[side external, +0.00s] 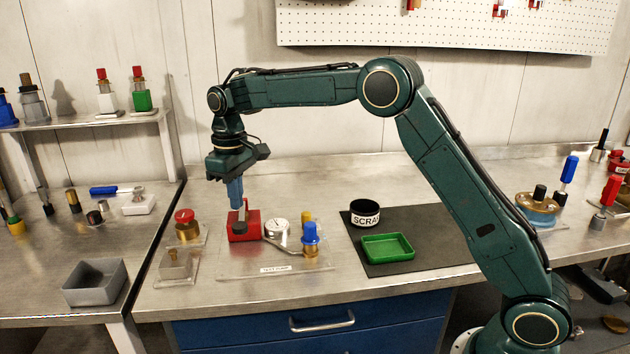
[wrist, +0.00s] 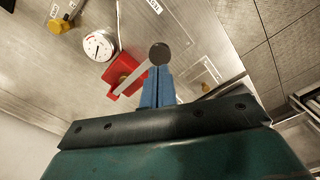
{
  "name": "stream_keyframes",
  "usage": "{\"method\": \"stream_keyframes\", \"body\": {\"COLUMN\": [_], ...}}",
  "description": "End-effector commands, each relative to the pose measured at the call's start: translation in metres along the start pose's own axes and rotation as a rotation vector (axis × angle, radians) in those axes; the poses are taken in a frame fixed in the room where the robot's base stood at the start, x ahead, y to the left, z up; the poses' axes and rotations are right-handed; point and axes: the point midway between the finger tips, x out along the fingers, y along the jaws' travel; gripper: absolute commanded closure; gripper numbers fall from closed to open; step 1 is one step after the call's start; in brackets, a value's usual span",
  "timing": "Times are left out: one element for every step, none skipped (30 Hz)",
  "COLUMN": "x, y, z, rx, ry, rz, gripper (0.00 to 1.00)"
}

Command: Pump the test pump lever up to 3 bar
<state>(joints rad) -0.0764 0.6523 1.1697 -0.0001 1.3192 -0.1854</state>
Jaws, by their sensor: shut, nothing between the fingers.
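The test pump is a red block (side external: 244,226) on a clear plate. It also shows in the wrist view (wrist: 123,73). Its grey lever (wrist: 134,78) runs from the red block to a round black knob (wrist: 160,53). A white-faced gauge (side external: 276,229) stands beside the block and shows in the wrist view (wrist: 98,45); its reading is too small to tell. My gripper (side external: 236,206) points down above the red block with its blue fingers shut and empty. In the wrist view the fingertips (wrist: 159,70) are close to the knob; I cannot tell if they touch it.
A blue-capped brass fitting (side external: 310,235) stands right of the gauge. A brass fitting with a red cap (side external: 186,225) stands left of the pump. A black SCRAP cup (side external: 365,212) and a green tray (side external: 387,247) are on a dark mat to the right. The bench front is clear.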

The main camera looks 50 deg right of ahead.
Motion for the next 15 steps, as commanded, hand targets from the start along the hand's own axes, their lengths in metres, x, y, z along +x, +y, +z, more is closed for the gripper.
{"method": "stream_keyframes", "body": {"x": [-0.004,-0.006,-0.009,-0.011,-0.014,-0.017,-0.018,-0.021,-0.023,-0.025,-0.027,-0.029,-0.030,-0.031,-0.032], "y": [0.000,0.000,0.000,0.000,0.000,0.000,0.000,0.000,0.000,0.000,0.000,0.000,0.000,0.000,0.000], "z": [0.000,0.000,0.000,0.000,0.000,0.000,0.000,0.000,0.000,0.000,0.000,0.000,0.000,0.000,0.000], "rx": [0.000,0.000,0.000,0.000,0.000,0.000,0.000,0.000,0.000,0.000,0.000,0.000,0.000,0.000,0.000], "ry": [0.001,0.001,0.002,0.002,0.002,0.002,0.002,0.002,0.002,0.001,0.001,0.001,0.001,0.001,0.000], "rz": [0.000,0.000,0.000,0.000,0.000,0.000,0.000,0.000,0.000,0.000,0.000,0.000,0.000,0.000,0.000], "gripper": [1.00,1.00,1.00,1.00,1.00,1.00,1.00,1.00,1.00,1.00,1.00,1.00,1.00,1.00,1.00]}}
